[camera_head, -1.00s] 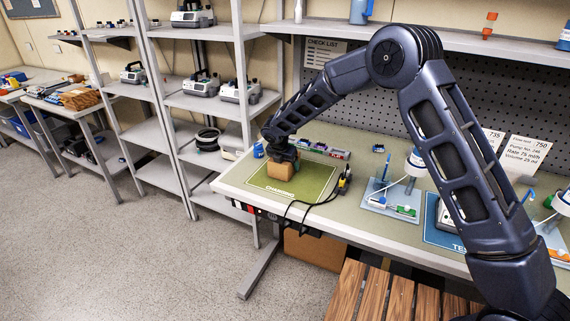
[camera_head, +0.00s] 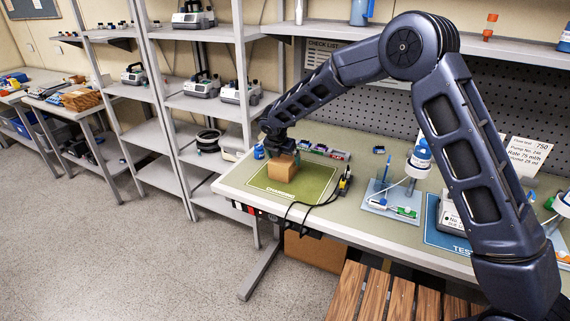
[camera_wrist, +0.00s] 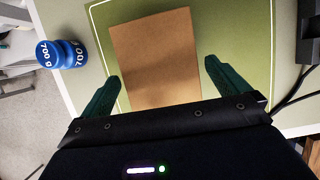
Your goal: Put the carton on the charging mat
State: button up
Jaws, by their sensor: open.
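The carton (camera_head: 283,168) is a plain brown box resting on the green charging mat (camera_head: 309,192) at the left end of the workbench. In the wrist view the carton (camera_wrist: 156,57) lies on the mat (camera_wrist: 232,35), a little turned against its edges. My gripper (camera_head: 281,147) is just above the carton in the head view. In the wrist view my gripper's green fingers (camera_wrist: 162,79) are apart, one on each side of the carton's near end, with gaps beside it. The carton's underside is hidden.
Blue weights marked 700 g (camera_wrist: 61,54) stand beside the mat on the left. A black and yellow connector (camera_head: 344,182) with black cables lies at the mat's right. A blue tray with a device (camera_head: 394,198) is farther right. A shelf (camera_head: 215,105) stands behind left.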

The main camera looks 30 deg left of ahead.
jog(key=v, duration=0.7)
jog(key=shift+s, duration=0.1)
